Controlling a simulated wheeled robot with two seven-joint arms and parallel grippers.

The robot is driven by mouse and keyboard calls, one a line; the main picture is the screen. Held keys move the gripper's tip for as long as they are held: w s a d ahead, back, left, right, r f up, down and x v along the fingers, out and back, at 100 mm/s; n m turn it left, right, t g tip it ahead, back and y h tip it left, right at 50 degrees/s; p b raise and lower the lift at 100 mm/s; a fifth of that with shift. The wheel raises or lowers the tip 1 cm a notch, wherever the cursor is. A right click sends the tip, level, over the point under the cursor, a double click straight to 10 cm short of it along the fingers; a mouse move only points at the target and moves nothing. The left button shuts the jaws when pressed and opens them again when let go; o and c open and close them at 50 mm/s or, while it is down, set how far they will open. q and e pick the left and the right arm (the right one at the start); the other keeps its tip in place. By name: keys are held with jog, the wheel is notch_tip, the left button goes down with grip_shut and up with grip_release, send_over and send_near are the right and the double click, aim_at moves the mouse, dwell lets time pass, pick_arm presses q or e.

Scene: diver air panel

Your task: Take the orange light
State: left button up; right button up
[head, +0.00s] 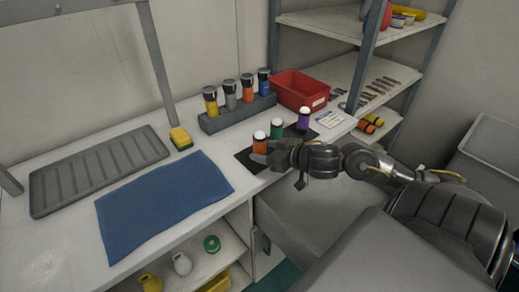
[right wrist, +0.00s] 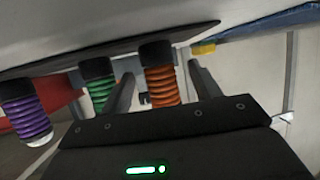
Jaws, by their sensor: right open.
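An orange light (head: 260,142) with a white top stands on a dark mat (head: 243,157) at the counter's front edge. My right gripper (head: 269,158) is open beside it in the head view. In the right wrist view, which is upside down, the ribbed orange light (right wrist: 163,86) shows between the two open fingers (right wrist: 162,78). I cannot tell whether the fingers touch it. A green light (head: 276,128) and a purple light (head: 303,119) stand close by. The green one is just outside one finger in the wrist view (right wrist: 98,88). My left gripper is out of view.
A grey rack (head: 222,122) holds several capped cylinders, one of them orange (head: 247,89). A red bin (head: 302,90) stands behind. A yellow sponge (head: 181,139), a blue cloth (head: 165,205) and a grey ribbed tray (head: 100,170) lie to the left. A shelf unit (head: 369,50) is at the right.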

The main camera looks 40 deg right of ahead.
aim_at(265, 150)
jog(key=x, duration=0.3)
jog(key=shift+w+f, duration=0.2)
jog(key=shift+w, duration=0.1)
jog(key=shift+w+a+f, duration=0.1)
jog(key=shift+w+f, duration=0.1)
jog(key=shift+w, duration=0.25)
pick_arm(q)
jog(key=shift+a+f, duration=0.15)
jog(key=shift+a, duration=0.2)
pick_arm(e)
jog(key=shift+c, duration=0.4)
